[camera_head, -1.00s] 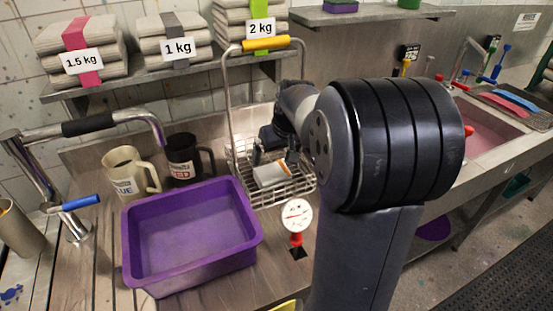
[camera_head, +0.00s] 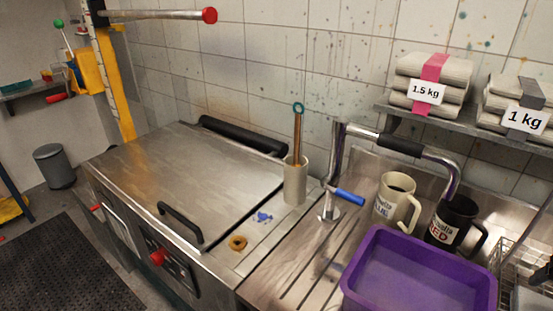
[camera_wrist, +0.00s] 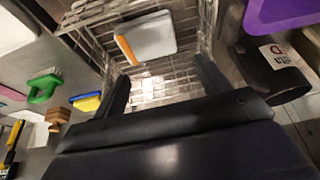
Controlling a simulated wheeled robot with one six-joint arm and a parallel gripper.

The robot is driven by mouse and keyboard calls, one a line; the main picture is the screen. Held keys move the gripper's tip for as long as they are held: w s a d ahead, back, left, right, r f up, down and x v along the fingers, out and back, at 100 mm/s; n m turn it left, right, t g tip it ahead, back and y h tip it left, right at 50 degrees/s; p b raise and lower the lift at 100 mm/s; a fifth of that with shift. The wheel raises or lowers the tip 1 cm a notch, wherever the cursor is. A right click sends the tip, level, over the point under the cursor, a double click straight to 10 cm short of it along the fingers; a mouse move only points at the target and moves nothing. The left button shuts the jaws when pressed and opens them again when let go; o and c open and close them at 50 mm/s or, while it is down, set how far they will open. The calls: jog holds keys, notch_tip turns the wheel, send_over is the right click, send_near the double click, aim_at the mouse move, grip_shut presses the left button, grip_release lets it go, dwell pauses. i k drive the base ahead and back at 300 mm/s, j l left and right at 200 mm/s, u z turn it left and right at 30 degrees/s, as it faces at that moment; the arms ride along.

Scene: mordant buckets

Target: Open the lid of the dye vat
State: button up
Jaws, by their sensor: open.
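The dye vat is the steel unit at left in the head view, with its flat steel lid (camera_head: 190,175) lying closed. A black bar handle (camera_head: 181,222) is on the lid's front edge, and a black roll-like bar runs along its back edge. In the wrist view my gripper (camera_wrist: 162,85) is open, its two dark fingers apart over a wire basket (camera_wrist: 200,75). A white and orange block (camera_wrist: 148,38) lies in the basket ahead of the fingers, not held. In the head view only a dark bit of my arm shows at the right edge, far from the lid.
Right of the lid stand a beige holder (camera_head: 296,182) with a stick, a tap with a blue lever (camera_head: 346,196), two mugs (camera_head: 396,205) and a purple tub (camera_head: 420,280). A yellow post (camera_head: 118,85) with a red-ended bar (camera_head: 165,14) rises behind the vat.

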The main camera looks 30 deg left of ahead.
aim_at(198, 183)
jog(key=j+u, duration=0.15)
jog(key=u, duration=1.9)
jog(key=i+j+z, duration=0.15)
jog(key=i+j, duration=0.2)
jog(key=i+j+z, duration=0.2)
jog(key=j, duration=0.35)
jog(key=i, duration=0.1)
